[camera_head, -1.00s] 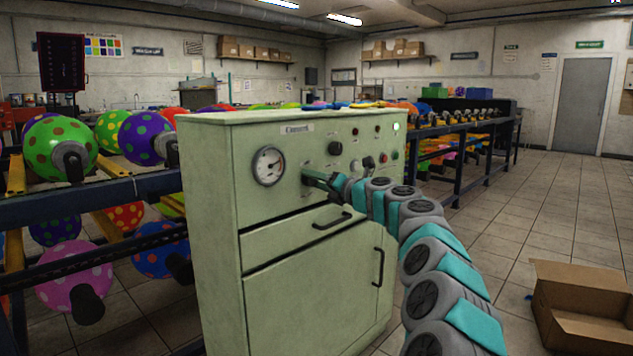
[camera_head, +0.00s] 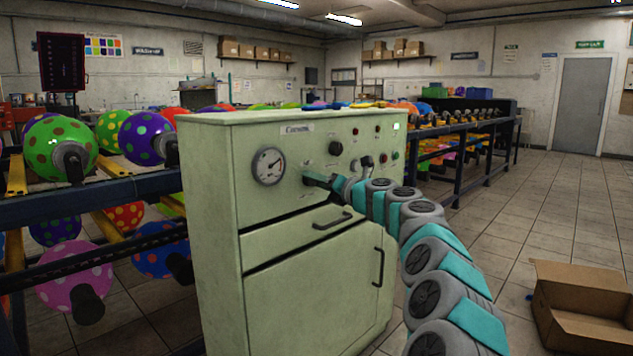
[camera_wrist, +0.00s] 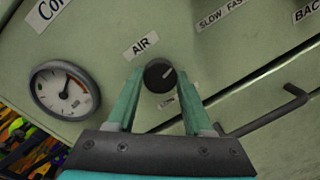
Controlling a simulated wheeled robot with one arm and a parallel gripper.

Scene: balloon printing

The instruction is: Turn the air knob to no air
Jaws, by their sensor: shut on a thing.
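The air knob (camera_wrist: 158,76) is round and black, with a white mark pointing to the upper right in the tilted wrist view. The AIR label (camera_wrist: 141,45) sits above it; a small label (camera_wrist: 167,102) below is partly hidden. My gripper (camera_wrist: 160,84) has one teal finger on each side of the knob and is shut on it. In the head view my gripper (camera_head: 317,180) reaches the front of the green cabinet (camera_head: 215,215), right of the gauge, and hides the knob.
The round gauge (camera_wrist: 65,90) is left of the knob; it also shows in the head view (camera_head: 269,166). A drawer handle (camera_head: 332,220) is below my gripper. More knobs and lights are to the right. A balloon rack (camera_head: 60,207) stands left; an open cardboard box (camera_head: 580,305) lies right.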

